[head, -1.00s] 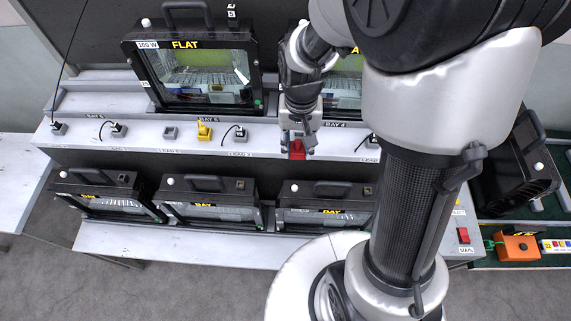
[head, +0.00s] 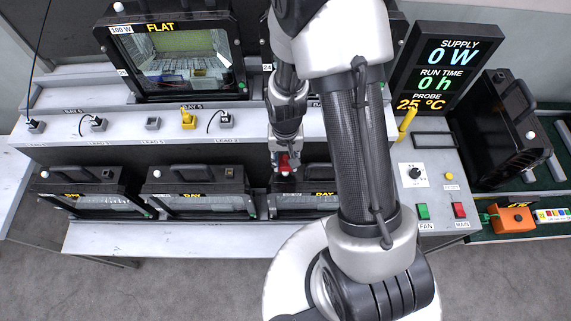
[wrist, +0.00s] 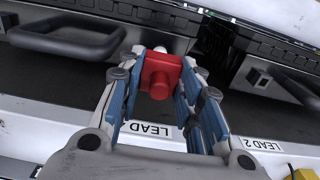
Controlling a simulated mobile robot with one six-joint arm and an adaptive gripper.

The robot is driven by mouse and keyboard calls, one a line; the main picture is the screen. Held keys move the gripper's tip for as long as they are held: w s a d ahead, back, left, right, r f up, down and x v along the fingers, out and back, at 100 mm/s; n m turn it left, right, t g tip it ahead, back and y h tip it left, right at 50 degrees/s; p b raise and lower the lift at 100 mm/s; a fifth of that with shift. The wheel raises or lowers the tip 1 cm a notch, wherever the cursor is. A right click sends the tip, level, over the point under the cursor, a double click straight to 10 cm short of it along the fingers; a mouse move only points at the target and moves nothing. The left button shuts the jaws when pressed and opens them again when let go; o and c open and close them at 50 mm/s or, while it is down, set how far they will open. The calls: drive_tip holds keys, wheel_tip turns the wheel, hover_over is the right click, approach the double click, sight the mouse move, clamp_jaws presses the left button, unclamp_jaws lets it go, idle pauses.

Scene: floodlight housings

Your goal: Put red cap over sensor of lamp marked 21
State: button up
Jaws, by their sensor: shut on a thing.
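My gripper (head: 284,166) is shut on the red cap (wrist: 160,75), which sits between the blue-padded fingers in the wrist view. In the head view the red cap (head: 284,161) is at the top left of the right-hand lower lamp (head: 305,202), marked DAY. A pale round knob (head: 286,171) shows right by the cap; I cannot tell if they touch. The middle lower lamp (head: 197,195) and left lower lamp (head: 90,190) each have a white knob on top. I cannot read a 21 on any lamp.
The shelf ledge (head: 133,140) behind carries lead sockets and a yellow plug (head: 187,118). A big FLAT lamp (head: 185,55) stands above. The control console (head: 432,170) is right of my arm. In the wrist view lamp handles (wrist: 70,38) stand close by.

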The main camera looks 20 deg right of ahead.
sight(285, 165)
drive_tip(key=shift+f, duration=1.55)
drive_tip(key=shift+b, duration=0.3)
drive_tip(key=shift+f+b, duration=0.5)
drive_tip(key=shift+f, duration=0.1)
drive_tip(key=o, duration=1)
drive_tip(key=shift+c, duration=0.2)
